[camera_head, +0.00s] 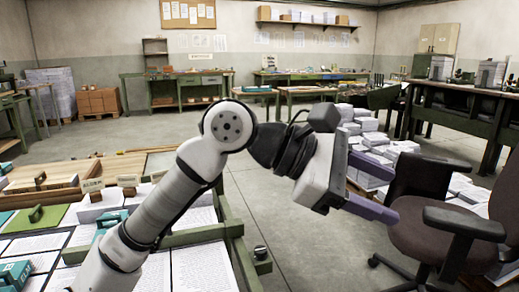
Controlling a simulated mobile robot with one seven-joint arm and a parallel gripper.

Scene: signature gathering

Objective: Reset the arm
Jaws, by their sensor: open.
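My arm (160,205) rises from the lower left and bends over at a round white joint in the middle of the head view. My gripper (388,193) is at the arm's end, right of centre, with its two purple fingers pointing right. The fingers are apart, with nothing seen between them. The gripper is up in the air, left of the dark office chair (430,230). The lower end of my arm is cut off by the frame edge.
A bench with paper stacks (95,205), printed sheets (205,268) and teal boxes (14,274) lies at lower left. Piles of white paper (365,125) stand behind the gripper. Green workbenches (190,82) line the back wall. Open grey floor (260,190) lies between.

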